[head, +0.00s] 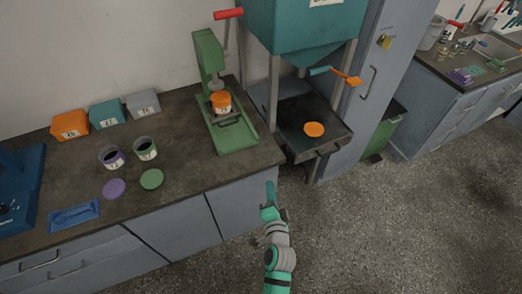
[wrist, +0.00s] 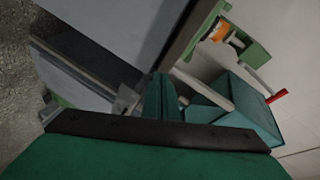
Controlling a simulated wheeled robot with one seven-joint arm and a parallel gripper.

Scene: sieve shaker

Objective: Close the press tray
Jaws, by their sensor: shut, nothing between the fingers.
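The green press (head: 205,60) with a red-tipped lever stands near the right end of the dark bench. Its long green base (head: 238,143) reaches toward the bench's front edge. An orange tub (head: 221,108) sits under the press head, with a dark handle (head: 230,123) just in front of it. I cannot tell how far the press tray is out. My gripper (head: 271,187) is shut and empty, off the bench's front right corner, apart from the press. In the wrist view, the gripper's fingers (wrist: 160,98) are together, and part of the press (wrist: 258,53) shows at upper right.
A teal hopper (head: 305,25) stands right of the press over a dark tray (head: 290,125) holding an orange disc (head: 314,129). Jars (head: 146,149) and lids (head: 152,179) lie left on the bench. The floor in front is clear.

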